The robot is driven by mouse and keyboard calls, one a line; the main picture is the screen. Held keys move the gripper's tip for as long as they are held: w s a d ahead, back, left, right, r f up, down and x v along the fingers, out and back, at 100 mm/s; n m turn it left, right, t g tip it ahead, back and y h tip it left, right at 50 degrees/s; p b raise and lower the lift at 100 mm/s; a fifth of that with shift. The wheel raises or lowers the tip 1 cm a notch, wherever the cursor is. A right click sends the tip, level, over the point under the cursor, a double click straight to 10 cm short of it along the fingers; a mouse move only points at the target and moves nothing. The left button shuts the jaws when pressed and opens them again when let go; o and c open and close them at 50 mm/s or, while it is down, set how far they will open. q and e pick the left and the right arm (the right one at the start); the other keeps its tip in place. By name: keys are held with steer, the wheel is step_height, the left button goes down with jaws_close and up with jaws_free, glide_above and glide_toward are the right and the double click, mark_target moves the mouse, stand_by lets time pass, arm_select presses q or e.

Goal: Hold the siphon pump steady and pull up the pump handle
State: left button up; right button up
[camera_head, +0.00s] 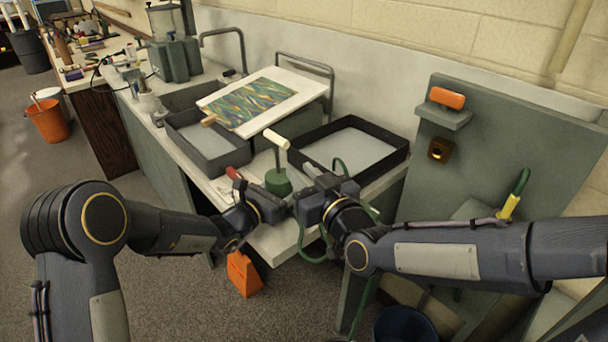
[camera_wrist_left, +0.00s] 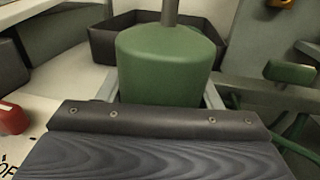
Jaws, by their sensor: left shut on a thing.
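The siphon pump (camera_head: 278,182) has a green body and stands on the counter near its front corner. A thin rod rises from it to a cream bar, the pump handle (camera_head: 276,138). My left gripper (camera_head: 272,200) is low at the pump and shut on its body. In the left wrist view the green pump body (camera_wrist_left: 166,65) fills the space beyond the gripper, with the rod going up out of frame. My right gripper (camera_head: 308,172) is just right of the pump, below and apart from the handle. Its finger gap is unclear.
A black-rimmed tray (camera_head: 398,157) stands behind on the right, a grey tray (camera_head: 240,158) on the left. A marbled sheet on a white board (camera_head: 312,84) lies between them. A red-handled item (camera_head: 233,173) is left of the pump. A green hose (camera_head: 303,245) hangs over the edge.

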arm_select(q)
steer(key=o, duration=1.1)
steer(key=shift+o, duration=0.2)
steer(key=shift+a, duration=0.1)
